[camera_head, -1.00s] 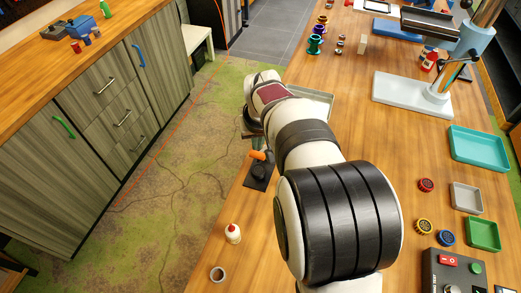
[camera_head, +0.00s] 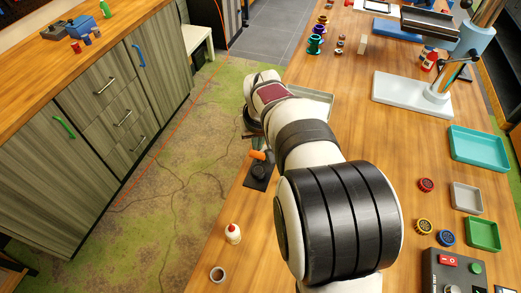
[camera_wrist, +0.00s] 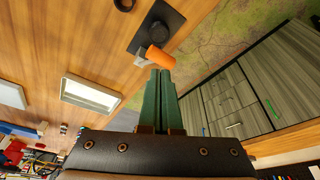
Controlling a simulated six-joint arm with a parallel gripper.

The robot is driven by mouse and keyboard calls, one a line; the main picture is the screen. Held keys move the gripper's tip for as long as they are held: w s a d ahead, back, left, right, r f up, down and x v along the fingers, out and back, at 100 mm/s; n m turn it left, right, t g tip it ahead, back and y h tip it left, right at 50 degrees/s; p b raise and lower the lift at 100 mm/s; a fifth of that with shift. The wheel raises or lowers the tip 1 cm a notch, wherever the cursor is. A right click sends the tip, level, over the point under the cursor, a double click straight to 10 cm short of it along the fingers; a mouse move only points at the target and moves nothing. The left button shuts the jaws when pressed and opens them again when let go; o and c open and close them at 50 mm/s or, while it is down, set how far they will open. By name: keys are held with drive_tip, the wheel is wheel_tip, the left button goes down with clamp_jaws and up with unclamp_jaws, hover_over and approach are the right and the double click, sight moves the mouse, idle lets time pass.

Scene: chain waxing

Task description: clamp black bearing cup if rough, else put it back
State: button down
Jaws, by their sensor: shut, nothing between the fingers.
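A round black piece (camera_head: 259,170) sits on a dark base plate (camera_head: 252,184) with an orange handle (camera_head: 257,155). The black piece also shows in the wrist view (camera_wrist: 158,34); I cannot tell whether it is the bearing cup or part of the clamp. A small dark ring (camera_wrist: 124,5) lies on the wood, cut by the top edge of the wrist view; it could be the cup too. My gripper (camera_wrist: 161,74) has its green fingers shut and empty, tips right at the orange handle (camera_wrist: 160,58); contact is unclear. In the head view my arm hides the fingers.
A shallow metal tray (camera_wrist: 92,93) lies near the plate, left in the wrist view. A drill-press-like stand (camera_head: 412,95) and teal tray (camera_head: 480,147) are at right.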

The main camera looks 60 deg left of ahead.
sight(257, 153)
drive_tip(key=shift+f, duration=0.15)
drive_tip(key=shift+f, duration=1.6)
drive_tip(key=shift+s+d+f, duration=0.25)
drive_tip(key=shift+f, duration=0.2)
drive_tip(key=shift+s+d+f, duration=0.2)
drive_tip(key=shift+f, duration=0.25)
drive_tip(key=shift+s+d+f, duration=0.15)
drive_tip(key=shift+f, duration=0.3)
drive_tip(key=shift+s+d+f, duration=0.1)
drive_tip(key=shift+f, duration=0.35)
drive_tip(key=shift+r, duration=0.1)
